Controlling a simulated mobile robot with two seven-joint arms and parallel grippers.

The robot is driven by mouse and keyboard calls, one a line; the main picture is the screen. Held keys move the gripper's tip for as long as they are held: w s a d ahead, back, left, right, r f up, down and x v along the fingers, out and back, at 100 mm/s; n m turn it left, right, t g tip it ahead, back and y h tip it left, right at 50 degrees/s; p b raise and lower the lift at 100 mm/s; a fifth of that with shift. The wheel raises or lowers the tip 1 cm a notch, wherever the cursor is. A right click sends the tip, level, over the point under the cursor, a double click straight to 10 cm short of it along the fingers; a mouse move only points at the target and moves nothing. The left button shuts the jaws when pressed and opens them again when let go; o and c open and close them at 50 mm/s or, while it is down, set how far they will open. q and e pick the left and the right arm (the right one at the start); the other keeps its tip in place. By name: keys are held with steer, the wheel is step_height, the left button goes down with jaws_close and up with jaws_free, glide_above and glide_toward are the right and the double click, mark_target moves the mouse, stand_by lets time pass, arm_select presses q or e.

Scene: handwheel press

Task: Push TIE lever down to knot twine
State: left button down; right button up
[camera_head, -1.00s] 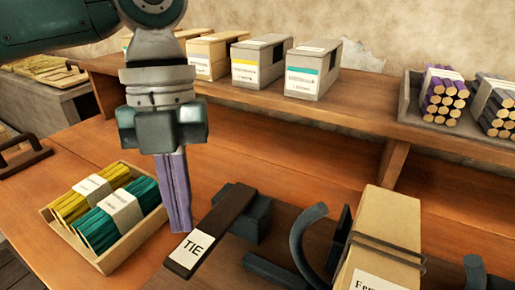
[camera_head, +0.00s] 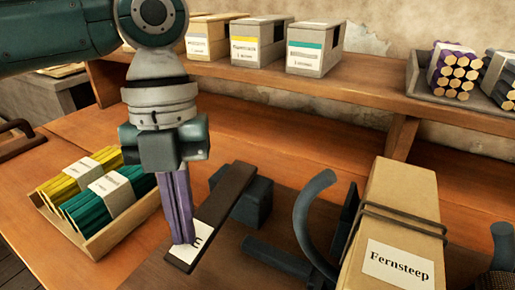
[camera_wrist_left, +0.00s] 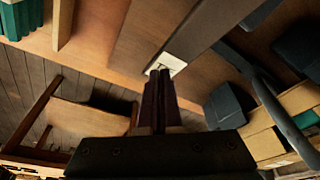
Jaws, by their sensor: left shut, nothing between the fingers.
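The TIE lever (camera_head: 232,197) is a dark brown bar sloping toward the front left from a dark block (camera_head: 252,203). Its white label (camera_head: 207,238) is at the near end, partly covered by my fingers. My left gripper (camera_head: 186,242) is shut and empty, pointing down with its purple fingertips at the label, apparently on it; contact is hard to confirm. In the left wrist view, the closed fingertips (camera_wrist_left: 159,74) meet the label (camera_wrist_left: 167,64). A tan package (camera_head: 398,220) labelled Fernsteep stands to the right, with dark twine (camera_head: 405,222) around it. My right gripper is not in view.
A wooden tray (camera_head: 112,240) with yellow and green bundles stands left of the lever. A curved dark arm (camera_head: 308,215) stands between lever and package. A back shelf (camera_head: 290,84) holds boxes and purple and grey bundles.

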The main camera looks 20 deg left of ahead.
arm_select(q)
steer(key=shift+s+f, duration=0.1)
steer(key=shift+f, duration=0.6)
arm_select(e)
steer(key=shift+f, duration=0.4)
arm_select(q)
steer(key=shift+w+a+r, duration=0.2)
steer(key=shift+w+a, duration=0.1)
steer(key=shift+w, duration=0.2)
steer(key=shift+w+a+r, duration=0.15)
steer(key=shift+w+a, duration=0.15)
steer(key=shift+w, duration=0.2)
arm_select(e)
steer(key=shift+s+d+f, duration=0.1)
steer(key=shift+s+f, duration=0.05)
arm_select(q)
steer(key=shift+w+a+r, duration=0.15)
steer(key=shift+w+a, duration=0.05)
steer(key=shift+w, duration=0.05)
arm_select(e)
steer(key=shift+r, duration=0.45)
arm_select(q)
steer(key=v, duration=1)
